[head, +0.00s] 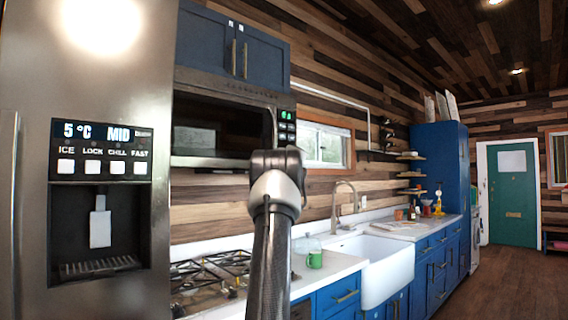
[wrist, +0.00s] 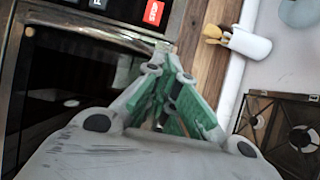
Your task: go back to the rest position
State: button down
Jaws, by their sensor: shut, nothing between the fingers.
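My arm (head: 268,220) rises in the middle of the head view, in front of the counter and the microwave. The fingers of my gripper do not show clearly there. In the wrist view my gripper (wrist: 160,72) has its green-padded fingers drawn together at the tips, with nothing between them. Past the fingers, the dark microwave door (wrist: 70,85) fills the left side of the wrist view. I cannot tell how far the fingertips are from it.
The microwave (head: 222,130) hangs above the gas stove (head: 212,275). A steel fridge (head: 90,250) stands close on the left. A white holder with wooden utensils (wrist: 246,44) shows in the wrist view. Open floor lies at right.

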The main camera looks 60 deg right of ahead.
jog(key=shift+s+a, duration=0.15)
jog(key=shift+s, duration=0.45)
jog(key=shift+s+a, duration=0.15)
jog(key=shift+s, duration=0.45)
